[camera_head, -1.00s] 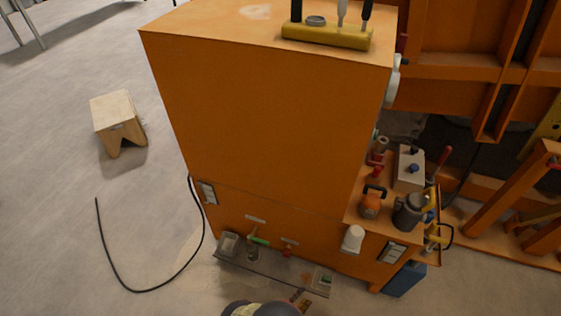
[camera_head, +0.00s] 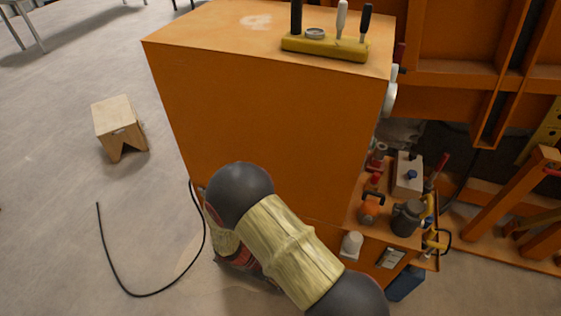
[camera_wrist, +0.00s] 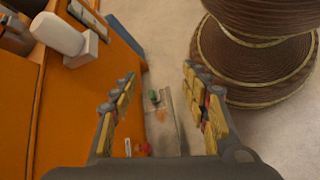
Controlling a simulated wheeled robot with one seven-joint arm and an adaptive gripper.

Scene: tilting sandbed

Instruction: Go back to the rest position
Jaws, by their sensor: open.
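My gripper (camera_wrist: 162,108) shows in the wrist view with its two yellow-padded fingers wide apart and nothing between them. Beyond the fingers lies the grey tray (camera_wrist: 165,128) with a small green item. The gripper is beside the orange cabinet (camera_wrist: 52,115), which fills the left of that view. In the head view my arm rises from the bottom in front of the orange cabinet (camera_head: 270,110). The gripper itself is hidden there, and my arm covers most of the tray.
A yellow tool holder (camera_head: 325,46) stands on the cabinet top. A side shelf at right holds an orange canister (camera_head: 369,208), a grey jug (camera_head: 408,217) and a white box (camera_head: 407,174). A wooden stool (camera_head: 119,127) and a black cable (camera_head: 140,294) lie left on open floor.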

